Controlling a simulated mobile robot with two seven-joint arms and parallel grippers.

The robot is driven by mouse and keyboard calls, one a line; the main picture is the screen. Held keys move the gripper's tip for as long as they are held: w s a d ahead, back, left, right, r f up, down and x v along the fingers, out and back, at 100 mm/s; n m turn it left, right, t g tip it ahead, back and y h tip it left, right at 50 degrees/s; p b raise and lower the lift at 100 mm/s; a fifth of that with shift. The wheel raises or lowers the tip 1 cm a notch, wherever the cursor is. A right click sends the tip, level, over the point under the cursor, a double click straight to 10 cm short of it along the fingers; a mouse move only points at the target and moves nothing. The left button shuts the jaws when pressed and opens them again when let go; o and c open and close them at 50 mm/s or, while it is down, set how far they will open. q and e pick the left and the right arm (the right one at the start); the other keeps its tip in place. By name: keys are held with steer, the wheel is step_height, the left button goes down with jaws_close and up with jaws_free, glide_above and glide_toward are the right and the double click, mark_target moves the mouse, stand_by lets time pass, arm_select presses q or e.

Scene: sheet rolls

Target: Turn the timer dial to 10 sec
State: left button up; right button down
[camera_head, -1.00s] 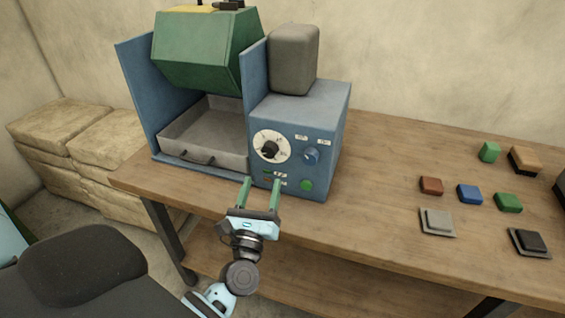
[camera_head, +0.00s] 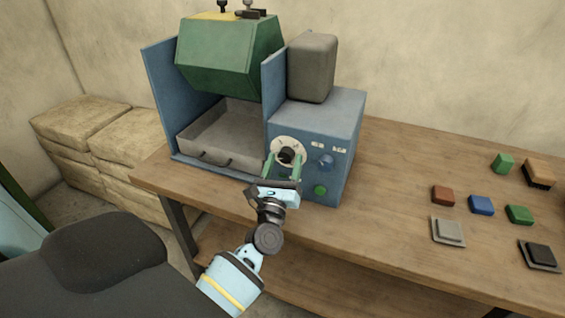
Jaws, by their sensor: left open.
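The timer dial (camera_head: 287,154) is a black knob on a round white scale plate (camera_head: 290,144), on the front of a blue machine (camera_head: 340,118). The scale marks are too small to read. My left gripper (camera_head: 283,163) is open, its two green fingers pointing up at the dial, one at each side of its lower part. I cannot tell whether they touch the knob. The fingers hide the lower part of the plate. My right gripper is not in view.
A blue knob (camera_head: 326,161) and a green button (camera_head: 320,190) sit right of the dial. A grey tray (camera_head: 222,133) lies under the raised green hood (camera_head: 222,55). Several coloured blocks, among them a red one (camera_head: 443,196), lie at the right; the table (camera_head: 390,190) between is clear.

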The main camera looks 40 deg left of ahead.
arm_select(q)
steer(key=c, duration=1)
